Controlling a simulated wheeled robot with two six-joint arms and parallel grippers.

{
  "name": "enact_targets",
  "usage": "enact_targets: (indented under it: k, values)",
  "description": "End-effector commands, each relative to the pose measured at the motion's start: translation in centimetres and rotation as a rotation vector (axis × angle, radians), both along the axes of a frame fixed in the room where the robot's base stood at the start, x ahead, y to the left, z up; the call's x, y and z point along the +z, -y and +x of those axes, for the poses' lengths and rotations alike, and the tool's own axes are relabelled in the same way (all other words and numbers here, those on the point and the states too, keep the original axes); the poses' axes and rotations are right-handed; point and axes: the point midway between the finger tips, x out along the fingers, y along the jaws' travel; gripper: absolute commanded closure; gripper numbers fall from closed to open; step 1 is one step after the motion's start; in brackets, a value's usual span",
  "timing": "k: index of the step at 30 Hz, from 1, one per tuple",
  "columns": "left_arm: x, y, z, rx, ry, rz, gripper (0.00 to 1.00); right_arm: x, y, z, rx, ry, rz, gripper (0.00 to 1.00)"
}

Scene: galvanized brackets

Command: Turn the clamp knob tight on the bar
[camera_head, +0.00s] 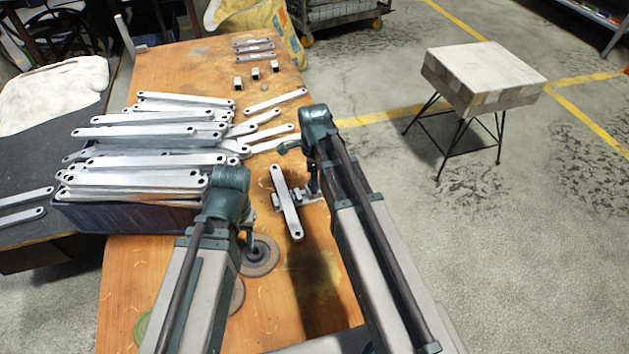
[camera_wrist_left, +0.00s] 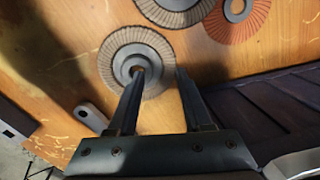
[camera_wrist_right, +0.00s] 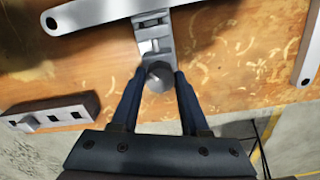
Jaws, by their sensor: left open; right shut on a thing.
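A light metal bar (camera_head: 284,198) with a hole at each end lies on the wooden table, and it crosses the top of the right wrist view (camera_wrist_right: 95,13). A grey clamp (camera_wrist_right: 152,30) sits at the bar's middle, partly hidden by my arm in the head view. Its round knob (camera_wrist_right: 159,77) points towards my right gripper. My right gripper (camera_wrist_right: 160,74) is shut on the knob, one finger on each side. How tight the clamp is cannot be told. My left gripper (camera_wrist_left: 160,74) is open and empty over a flap disc, left of the bar (camera_head: 250,240).
Many bars fill a dark crate (camera_head: 130,218) and spill beside it on the left. Flap discs (camera_wrist_left: 135,58) lie below my left gripper. Small blocks (camera_head: 256,74) stand at the back of the table (camera_head: 165,65). A stool (camera_head: 485,75) stands apart on the right.

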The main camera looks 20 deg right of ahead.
Motion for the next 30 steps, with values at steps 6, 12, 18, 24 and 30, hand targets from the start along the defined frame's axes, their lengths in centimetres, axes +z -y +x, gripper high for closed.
enact_targets:
  k: [6,12,18,24,30]
  values:
    - [0.00,0.00,0.00,0.000,0.000,0.000,0.50,-0.01,0.00,0.00,-0.306,0.000,0.000,1.00]
    - [-0.01,0.00,0.00,0.000,0.000,0.000,0.50,-0.01,0.00,0.00,-0.559,0.000,0.000,1.00]
    - [-0.01,0.00,0.00,0.000,0.000,0.000,0.50,-0.01,0.00,0.00,-0.656,0.000,0.000,1.00]
    - [-0.01,0.00,0.00,0.000,0.000,0.000,0.50,-0.01,0.00,0.00,-0.656,0.000,0.000,1.00]
    - [0.00,0.00,0.00,0.000,0.000,0.000,0.50,0.00,0.00,0.00,-0.654,0.000,0.000,0.30]
